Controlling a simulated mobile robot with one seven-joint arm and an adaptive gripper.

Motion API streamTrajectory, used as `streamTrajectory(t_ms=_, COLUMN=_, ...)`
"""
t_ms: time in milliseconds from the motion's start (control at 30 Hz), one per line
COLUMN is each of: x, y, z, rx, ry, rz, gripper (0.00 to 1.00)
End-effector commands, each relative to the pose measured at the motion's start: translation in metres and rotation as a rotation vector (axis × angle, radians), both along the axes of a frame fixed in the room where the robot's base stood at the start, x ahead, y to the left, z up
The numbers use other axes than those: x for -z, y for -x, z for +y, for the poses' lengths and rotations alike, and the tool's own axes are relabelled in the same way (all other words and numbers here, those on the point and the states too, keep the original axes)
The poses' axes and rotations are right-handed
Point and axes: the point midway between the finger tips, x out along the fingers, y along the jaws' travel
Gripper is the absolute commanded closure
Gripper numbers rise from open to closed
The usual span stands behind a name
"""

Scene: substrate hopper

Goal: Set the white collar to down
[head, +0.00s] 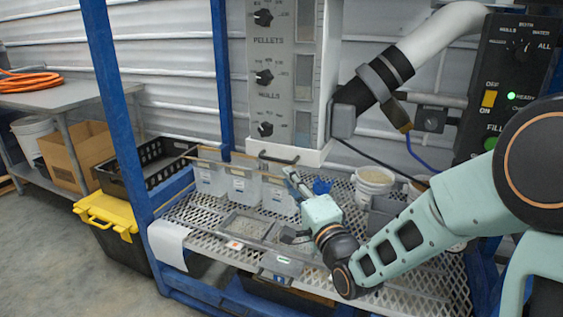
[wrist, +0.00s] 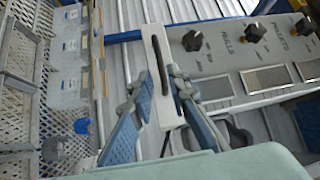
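The white collar (head: 310,157) is a white band around the foot of the grey hopper panel, with a curved black handle (head: 278,158) on its front. In the wrist view the collar (wrist: 151,45) stands in the middle, with its dark handle (wrist: 156,66) upright in the picture. My gripper (head: 289,172) is just below the handle in the head view. In the wrist view its two blue-padded fingers (wrist: 160,84) are apart, one on each side of the collar's handle end. I see no finger clearly touching the handle.
Clear bins (head: 243,186) stand on the mesh bench left of my gripper. A white bucket (head: 373,183) stands to the right. A blue post (head: 222,80) rises left of the panel. A white pipe (head: 435,40) and a control box (head: 505,85) are at right.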

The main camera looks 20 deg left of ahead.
Motion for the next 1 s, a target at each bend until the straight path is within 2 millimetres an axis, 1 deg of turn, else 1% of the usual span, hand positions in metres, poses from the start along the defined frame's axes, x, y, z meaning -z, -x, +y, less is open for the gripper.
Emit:
streamTrajectory(t_ms=300, x=-0.006, y=-0.04, z=0.036, rx=0.0, ry=-0.001, rz=0.001, gripper=0.84)
streamTrajectory(t_ms=500, x=-0.01, y=-0.062, z=0.054, rx=0.0, ry=0.0, rz=0.001, gripper=0.84)
streamTrajectory(t_ms=700, x=-0.012, y=-0.071, z=0.062, rx=0.0, ry=0.001, rz=0.002, gripper=0.84)
streamTrajectory(t_ms=1000, x=-0.012, y=-0.073, z=0.063, rx=0.001, ry=0.001, rz=0.002, gripper=0.84)
